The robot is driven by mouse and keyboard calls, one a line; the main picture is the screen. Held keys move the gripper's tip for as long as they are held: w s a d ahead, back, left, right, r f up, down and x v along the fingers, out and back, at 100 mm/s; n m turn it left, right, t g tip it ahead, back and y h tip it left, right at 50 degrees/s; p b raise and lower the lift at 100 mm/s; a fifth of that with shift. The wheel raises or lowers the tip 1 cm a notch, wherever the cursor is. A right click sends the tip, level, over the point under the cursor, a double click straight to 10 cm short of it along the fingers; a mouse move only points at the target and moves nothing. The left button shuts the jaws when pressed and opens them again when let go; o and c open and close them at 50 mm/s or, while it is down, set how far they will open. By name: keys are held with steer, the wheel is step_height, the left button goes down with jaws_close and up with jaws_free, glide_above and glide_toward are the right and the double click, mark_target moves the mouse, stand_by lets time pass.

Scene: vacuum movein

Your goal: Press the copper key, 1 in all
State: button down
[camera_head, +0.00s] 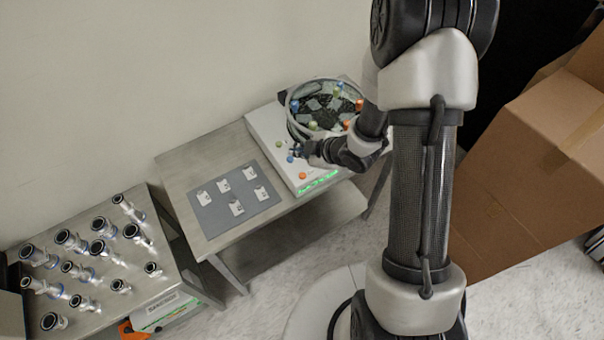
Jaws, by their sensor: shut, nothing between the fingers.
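A white box-shaped device (268,128) stands on the grey table against the wall. Small round coloured keys or knobs show on and around it: an orange one (302,175) at its front edge, a blue one (290,159) just behind that, and further orange, green and blue ones. I cannot tell for sure which is the copper key; the front orange one is the nearest match in colour. My gripper (303,150) is shut and empty, low over the front part of the device, just behind the front orange key. My gripper and wrist hide part of the surface; contact cannot be made out.
A round dark basket-like part with a pale rim (318,80) rises at the device's back. A grey mat (214,210) with several small white pieces lies to the left. A lower table (100,270) holds several metal fittings. A large cardboard box (530,170) stands at right.

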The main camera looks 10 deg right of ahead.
mark_target(301, 177)
steer(key=shift+f+b, duration=3.45)
steer(key=shift+f, duration=0.9)
steer(key=shift+f+b, duration=0.4)
steer(key=shift+b, duration=0.05)
steer(key=shift+f+b, duration=0.45)
steer(key=shift+b, duration=0.05)
steer(key=shift+r, duration=0.1)
steer(key=shift+r+p, duration=0.7)
steer(key=shift+r, duration=0.1)
step_height(301, 177, up, 5)
steer(key=p, duration=0.4)
